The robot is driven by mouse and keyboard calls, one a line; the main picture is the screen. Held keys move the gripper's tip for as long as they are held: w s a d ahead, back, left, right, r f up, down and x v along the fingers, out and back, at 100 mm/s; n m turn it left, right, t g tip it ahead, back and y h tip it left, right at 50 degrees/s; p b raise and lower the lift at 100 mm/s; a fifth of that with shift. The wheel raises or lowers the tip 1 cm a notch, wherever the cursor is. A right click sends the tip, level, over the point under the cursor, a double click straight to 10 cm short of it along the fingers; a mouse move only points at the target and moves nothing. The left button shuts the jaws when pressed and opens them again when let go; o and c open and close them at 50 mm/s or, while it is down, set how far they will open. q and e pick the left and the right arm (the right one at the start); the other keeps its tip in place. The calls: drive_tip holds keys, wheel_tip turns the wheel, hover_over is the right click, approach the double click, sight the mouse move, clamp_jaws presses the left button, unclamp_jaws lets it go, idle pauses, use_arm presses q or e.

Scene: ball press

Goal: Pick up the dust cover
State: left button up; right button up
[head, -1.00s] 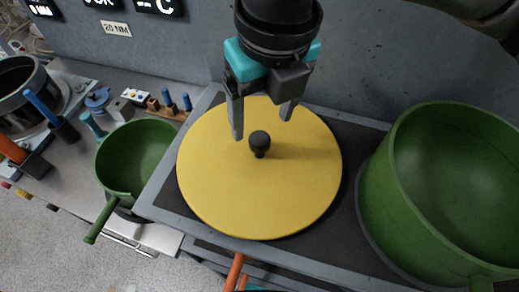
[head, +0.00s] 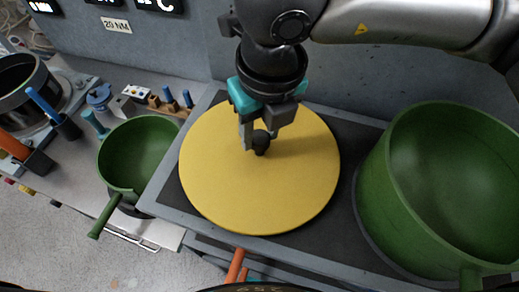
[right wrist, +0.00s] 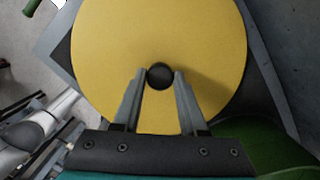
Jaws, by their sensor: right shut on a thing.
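The dust cover (head: 232,195) is a round yellow disc with a dark knob (head: 260,149) at its middle. It lies flat on a dark square plate with a grey frame. My right gripper (head: 259,142) reaches down from above and is shut on the knob. In the right wrist view the two fingers (right wrist: 160,78) sit on either side of the knob (right wrist: 160,76), over the yellow disc (right wrist: 190,35). My left gripper is not in view.
A large green pot (head: 435,190) stands close on the right of the cover. A smaller green pan (head: 137,160) with a handle is at the left. A grey wall (head: 180,45) rises behind. Several small blue and wooden parts lie at the back left.

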clamp_jaws()
idle(0.8)
